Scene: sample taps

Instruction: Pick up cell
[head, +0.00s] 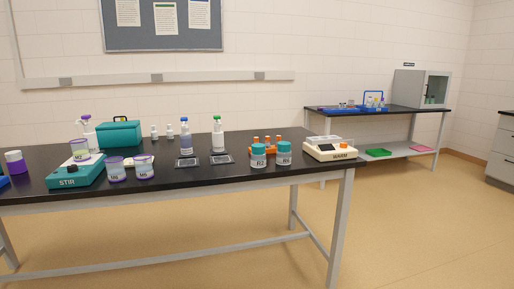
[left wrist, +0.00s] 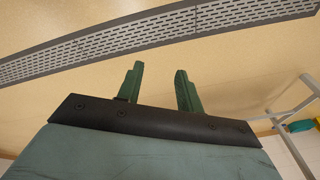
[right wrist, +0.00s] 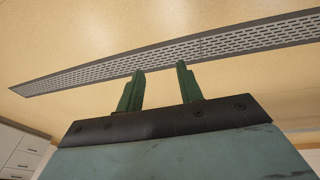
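I see nothing that I can clearly tell to be the cell. Several small tubes with orange tops (head: 267,140) stand in an orange rack at the right of the near bench, partly hidden by two teal-lidded jars, one marked R2 (head: 259,158). A cream device marked WARM (head: 330,151) stands right of them with a small orange part on top. My left gripper (left wrist: 159,70) is open and empty, over the floor. My right gripper (right wrist: 160,70) is open and empty, also over the floor. Neither gripper shows in the head view.
The black near bench (head: 225,174) also holds a teal STIR device (head: 78,174), purple-banded beakers (head: 145,169), a teal case (head: 120,135), bottles (head: 218,138) and two dark square plates (head: 187,162). A far bench holds a blue carrier (head: 374,100) and a grey cabinet (head: 411,88). The floor right is clear.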

